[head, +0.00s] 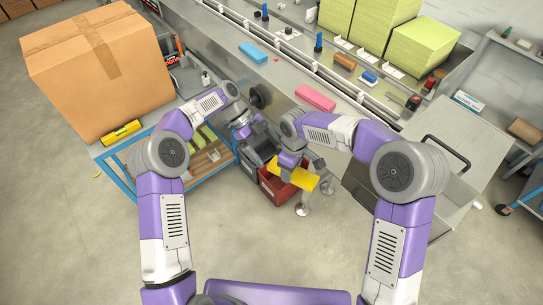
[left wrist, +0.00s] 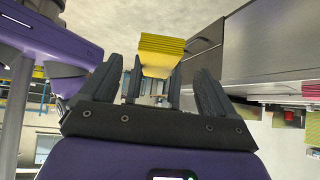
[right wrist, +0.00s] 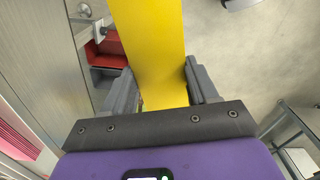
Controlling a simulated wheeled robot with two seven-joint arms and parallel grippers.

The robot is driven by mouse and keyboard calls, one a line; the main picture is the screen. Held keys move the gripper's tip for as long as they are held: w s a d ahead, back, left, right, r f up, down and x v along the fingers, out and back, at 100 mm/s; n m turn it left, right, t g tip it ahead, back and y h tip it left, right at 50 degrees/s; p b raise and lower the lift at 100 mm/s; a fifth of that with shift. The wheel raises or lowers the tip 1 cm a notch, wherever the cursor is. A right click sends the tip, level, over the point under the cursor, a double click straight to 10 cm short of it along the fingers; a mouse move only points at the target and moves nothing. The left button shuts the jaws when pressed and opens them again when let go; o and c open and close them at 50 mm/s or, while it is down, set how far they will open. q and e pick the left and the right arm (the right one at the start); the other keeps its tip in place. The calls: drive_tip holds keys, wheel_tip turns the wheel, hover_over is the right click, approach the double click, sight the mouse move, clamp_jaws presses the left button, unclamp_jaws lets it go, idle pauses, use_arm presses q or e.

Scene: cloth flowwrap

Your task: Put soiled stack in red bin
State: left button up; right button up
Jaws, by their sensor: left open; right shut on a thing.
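A yellow layered stack (head: 300,178) is held by my right gripper (head: 284,163). It runs between both fingers in the right wrist view (right wrist: 150,45), and its layered edge shows in the left wrist view (left wrist: 161,58). The red bin (head: 272,190) stands on the floor below, partly hidden by the stack and gripper; part of it shows in the right wrist view (right wrist: 108,48). The stack is above the bin, reaching past its right side. My left gripper (left wrist: 158,88) is open and empty, close to the stack but apart from it. No soil marks are discernible.
A blue-framed cart (head: 128,192) is at left. Open floor lies in front.

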use_arm(q)
drive_tip(key=shift+x, duration=1.65)
drive_tip(key=c, duration=1.1)
use_arm(e)
drive_tip(key=o, duration=1.1)
